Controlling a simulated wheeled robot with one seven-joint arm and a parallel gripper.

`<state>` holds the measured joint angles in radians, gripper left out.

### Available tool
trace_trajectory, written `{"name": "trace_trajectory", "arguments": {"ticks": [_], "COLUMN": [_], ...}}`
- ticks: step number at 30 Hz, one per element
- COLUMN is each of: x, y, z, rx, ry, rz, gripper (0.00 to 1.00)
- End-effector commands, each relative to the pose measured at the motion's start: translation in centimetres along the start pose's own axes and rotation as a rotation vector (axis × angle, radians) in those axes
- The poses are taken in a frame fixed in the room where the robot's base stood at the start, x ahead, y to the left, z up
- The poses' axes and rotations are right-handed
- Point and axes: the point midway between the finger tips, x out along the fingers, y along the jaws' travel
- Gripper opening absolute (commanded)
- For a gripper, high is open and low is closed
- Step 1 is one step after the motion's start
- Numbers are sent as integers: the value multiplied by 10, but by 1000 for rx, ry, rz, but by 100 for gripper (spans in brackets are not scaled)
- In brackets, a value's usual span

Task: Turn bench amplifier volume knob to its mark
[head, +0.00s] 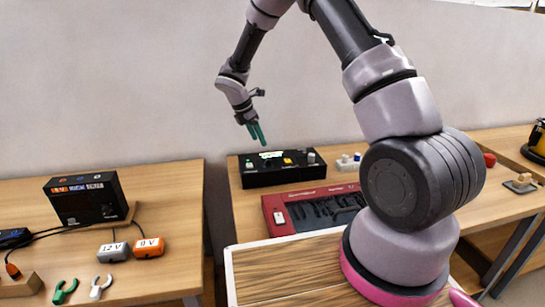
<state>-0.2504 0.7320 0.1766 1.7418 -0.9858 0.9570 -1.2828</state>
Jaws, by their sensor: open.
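A black box (262,178) stands on the middle table. Its top carries a light knob or post at the right, a yellow square, a lit panel and a white part at the left. It looks like the amplifier, but its labels and any volume mark are too small to read. My gripper (258,136) has green fingers and hangs in the air, pointing down. In the picture it is just above the black box's far left part, apart from it. It is open and holds nothing visible.
A red case (272,212) with dark contents lies in front of the black box. The left table holds another black device (88,198), grey and orange boxes, cables and small clips. My arm blocks part of the middle table.

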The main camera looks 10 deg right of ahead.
Motion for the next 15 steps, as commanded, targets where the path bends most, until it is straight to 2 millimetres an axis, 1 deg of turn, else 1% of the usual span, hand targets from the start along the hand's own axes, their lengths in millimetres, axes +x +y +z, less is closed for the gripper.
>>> {"name": "trace_trajectory", "arguments": {"ticks": [5,12,15], "x": [24,70,85], "y": [-1,-1,-1], "z": [0,0,0], "rx": [-2,0,1], "ry": [-1,0,0], "rz": [-4,-2,-3], "gripper": [64,64,64]}}
